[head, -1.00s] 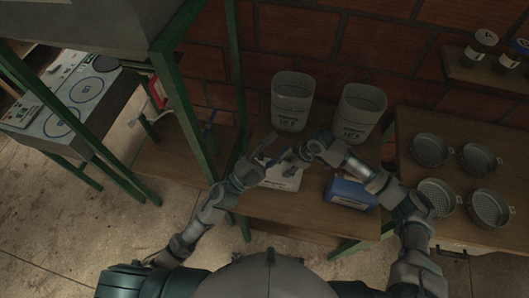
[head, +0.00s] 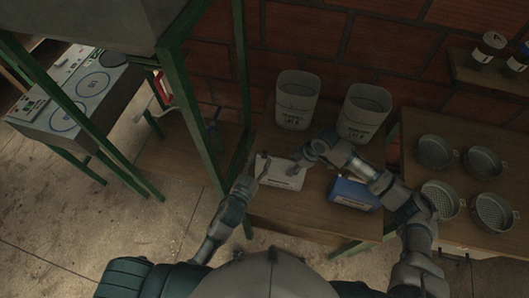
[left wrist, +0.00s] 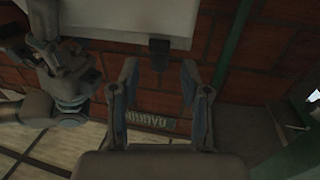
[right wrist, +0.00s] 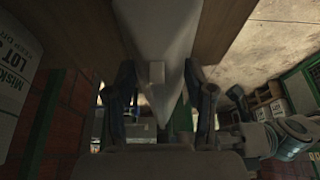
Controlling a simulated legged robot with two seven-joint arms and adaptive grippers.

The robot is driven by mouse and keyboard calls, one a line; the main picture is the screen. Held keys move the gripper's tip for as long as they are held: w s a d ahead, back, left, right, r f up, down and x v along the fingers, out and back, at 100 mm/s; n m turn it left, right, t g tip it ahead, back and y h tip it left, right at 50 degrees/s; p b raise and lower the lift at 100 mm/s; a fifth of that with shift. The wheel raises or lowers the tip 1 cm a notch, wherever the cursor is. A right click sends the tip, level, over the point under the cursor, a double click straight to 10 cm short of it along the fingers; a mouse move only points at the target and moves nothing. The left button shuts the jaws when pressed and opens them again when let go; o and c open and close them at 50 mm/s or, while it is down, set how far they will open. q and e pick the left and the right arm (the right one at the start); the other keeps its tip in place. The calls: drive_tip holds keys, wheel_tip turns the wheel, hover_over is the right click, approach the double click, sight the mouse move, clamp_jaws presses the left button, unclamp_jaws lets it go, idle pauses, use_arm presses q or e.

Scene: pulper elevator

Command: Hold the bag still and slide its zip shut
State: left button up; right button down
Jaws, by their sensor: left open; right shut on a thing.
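The pale bag (head: 285,177) lies on the wooden bench in the head view. My right gripper (head: 300,164) is at its right side, shut on the bag. In the right wrist view the bag (right wrist: 168,25) runs between the fingers, with a small pale tab (right wrist: 157,72) at its end. My left gripper (head: 258,164) is open and empty at the bag's left edge. In the left wrist view the pale bag (left wrist: 125,18) is beyond the open fingers (left wrist: 160,85), and a dark tab (left wrist: 159,48) stands at its edge, apart from them. I cannot tell which tab is the zip slider.
Two pale labelled bins (head: 296,100) (head: 364,112) stand behind the bag. A blue box (head: 353,193) is to its right. Several round sieves (head: 436,152) lie on the right bench. A green post (head: 195,110) rises close to the left arm.

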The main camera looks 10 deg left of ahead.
sight(263, 155)
use_arm(q)
drive_tip(key=x, duration=0.4)
clamp_jaws()
